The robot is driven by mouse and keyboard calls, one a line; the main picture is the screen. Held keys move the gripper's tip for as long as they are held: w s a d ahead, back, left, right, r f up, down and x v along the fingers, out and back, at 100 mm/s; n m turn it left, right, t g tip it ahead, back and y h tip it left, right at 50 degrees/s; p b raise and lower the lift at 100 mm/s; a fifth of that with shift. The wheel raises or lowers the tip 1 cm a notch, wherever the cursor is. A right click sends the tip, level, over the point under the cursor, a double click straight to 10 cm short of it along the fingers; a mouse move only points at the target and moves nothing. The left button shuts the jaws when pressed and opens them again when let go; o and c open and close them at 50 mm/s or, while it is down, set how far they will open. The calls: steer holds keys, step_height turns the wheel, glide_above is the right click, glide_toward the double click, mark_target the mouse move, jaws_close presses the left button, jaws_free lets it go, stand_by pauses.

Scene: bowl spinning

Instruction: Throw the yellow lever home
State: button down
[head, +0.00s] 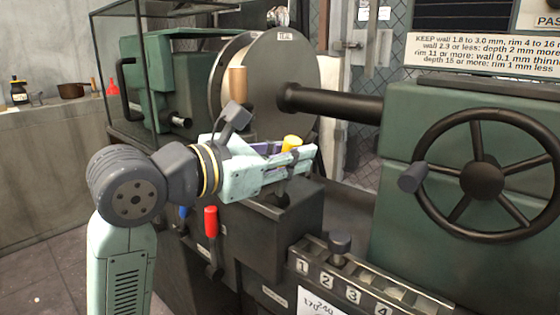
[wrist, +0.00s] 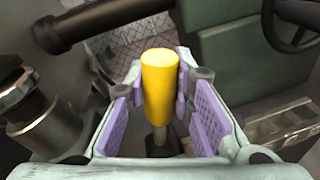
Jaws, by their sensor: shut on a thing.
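The yellow lever (head: 291,142) stands on the front of the green lathe, its top showing above my gripper (head: 298,157). In the wrist view the yellow lever (wrist: 160,95) is a roughly upright cylinder on a thin metal stem. My gripper is shut on the yellow handle, with a purple pad on each side of it. The lower end of the stem is partly hidden by the jaws in the head view.
A red lever (head: 211,222) and a blue lever (head: 183,212) sit below my gripper. A large disc (head: 280,85) and a dark spindle (head: 335,103) stand behind it. A handwheel (head: 482,178) is at right, and a numbered strip (head: 350,290) lies in front.

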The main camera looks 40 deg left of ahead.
steer(key=shift+s+d+f+m+b, duration=0.1)
steer(key=shift+d+f+m+b, duration=0.2)
steer(key=shift+d+m+b, duration=0.45)
steer(key=c, duration=1.7)
jaws_free()
steer(key=shift+d, duration=0.1)
steer(key=shift+o, duration=0.2)
steer(key=v, duration=1.2)
steer(key=shift+d, duration=0.1)
